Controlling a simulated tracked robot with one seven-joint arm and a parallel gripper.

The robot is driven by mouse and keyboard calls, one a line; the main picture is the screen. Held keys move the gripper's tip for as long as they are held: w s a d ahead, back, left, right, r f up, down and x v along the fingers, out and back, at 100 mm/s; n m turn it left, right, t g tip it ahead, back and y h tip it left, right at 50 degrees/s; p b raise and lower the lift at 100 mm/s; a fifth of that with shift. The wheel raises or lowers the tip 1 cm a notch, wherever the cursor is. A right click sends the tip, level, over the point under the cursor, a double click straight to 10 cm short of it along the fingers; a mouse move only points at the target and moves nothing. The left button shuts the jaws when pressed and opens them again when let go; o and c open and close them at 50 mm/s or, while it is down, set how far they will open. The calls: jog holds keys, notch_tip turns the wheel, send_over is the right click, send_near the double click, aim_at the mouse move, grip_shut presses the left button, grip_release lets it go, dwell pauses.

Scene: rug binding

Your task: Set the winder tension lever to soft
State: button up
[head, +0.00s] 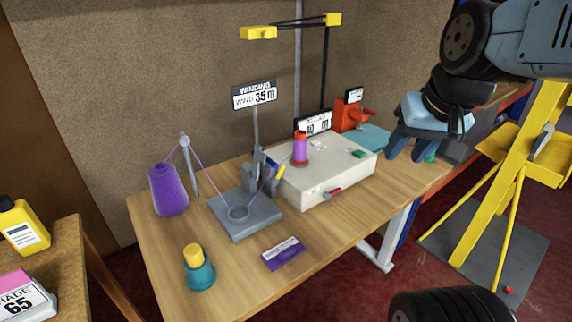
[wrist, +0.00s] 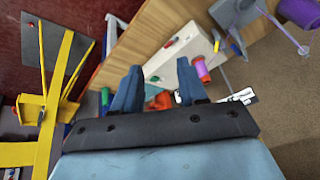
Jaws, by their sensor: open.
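The winder is a pale box (head: 325,177) on the wooden table, with a purple spool (head: 300,150) standing on top. A small red-handled lever (head: 333,192) is on its front side. A lever with a yellow tip (head: 280,172) stands at the grey thread unit (head: 245,213), left of the box. I cannot read which setting either lever is at. My gripper (head: 411,152) is open and empty, to the right of the box and apart from it. In the wrist view the open fingers (wrist: 157,85) frame the table side, with the pale box (wrist: 172,62) beyond them.
A purple thread cone (head: 169,190), a teal and yellow bottle (head: 199,268) and a purple card (head: 284,252) are on the table. A red clamp-like device (head: 350,117) stands behind the box. A yellow frame (head: 510,170) rises at right. The table's front right is clear.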

jog(key=w+a+f+m+g+y, duration=0.3)
jog(key=w+a+f+m+y, duration=0.1)
jog(key=w+a+f+m, duration=0.15)
jog(key=m+t+y, duration=0.5)
jog(key=m+y, duration=0.3)
jog(key=m, duration=1.7)
send_near(281, 172)
jog(key=x, duration=0.3)
jog(key=w+x, duration=0.1)
jog(key=x, duration=0.3)
jog(key=shift+w+r, duration=0.1)
jog(key=shift+r, duration=0.05)
grip_shut()
